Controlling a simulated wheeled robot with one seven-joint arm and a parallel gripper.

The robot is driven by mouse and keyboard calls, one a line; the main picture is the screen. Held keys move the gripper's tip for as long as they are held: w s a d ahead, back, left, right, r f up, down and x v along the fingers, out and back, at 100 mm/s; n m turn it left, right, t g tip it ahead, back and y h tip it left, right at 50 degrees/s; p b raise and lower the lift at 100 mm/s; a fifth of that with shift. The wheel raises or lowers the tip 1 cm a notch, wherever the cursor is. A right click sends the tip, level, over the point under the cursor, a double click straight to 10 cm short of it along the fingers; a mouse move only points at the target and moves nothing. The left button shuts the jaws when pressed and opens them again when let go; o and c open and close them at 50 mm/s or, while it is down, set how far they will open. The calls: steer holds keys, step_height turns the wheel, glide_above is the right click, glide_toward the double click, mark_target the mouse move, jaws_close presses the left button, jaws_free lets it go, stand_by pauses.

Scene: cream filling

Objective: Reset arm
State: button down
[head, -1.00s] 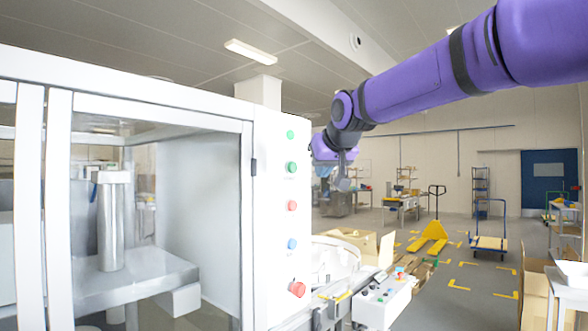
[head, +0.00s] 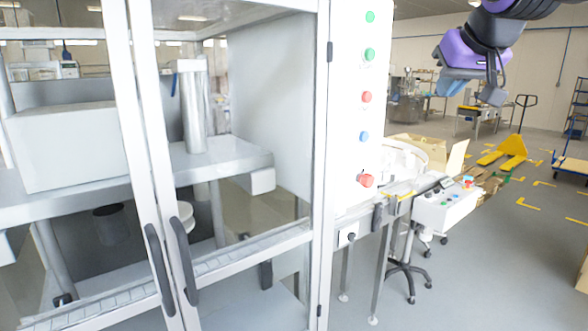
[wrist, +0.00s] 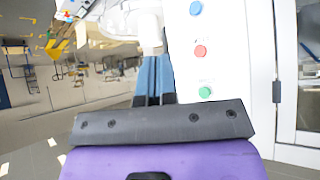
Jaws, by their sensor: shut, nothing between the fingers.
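My purple arm reaches in from the upper right of the head view. My gripper (head: 470,88) hangs at its end, to the right of the white machine's button panel (head: 357,120) and apart from it in the picture. In the wrist view, the two blue fingers of my gripper (wrist: 153,75) lie side by side, shut and empty. The panel's green, red and blue buttons show just right of the fingers in that view.
The white machine cabinet (head: 322,200) with dark door handles (head: 172,262) fills the left. A white control box (head: 440,208) with buttons stands right of it. A yellow pallet jack (head: 510,150) stands farther back. Open grey floor (head: 490,270) lies at the lower right.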

steer(key=s+d+f+g, duration=0.1)
steer(key=s+f+g, duration=0.1)
steer(key=s+f, duration=0.6)
steer(key=s+d+f+g, duration=0.1)
steer(key=s+f, duration=0.7)
steer(key=s, duration=0.7)
steer(key=shift+s+d+f+m+g+h, duration=0.15)
steer(key=shift+d+f+m+g+h, duration=0.15)
steer(key=shift+f+m+g, duration=0.1)
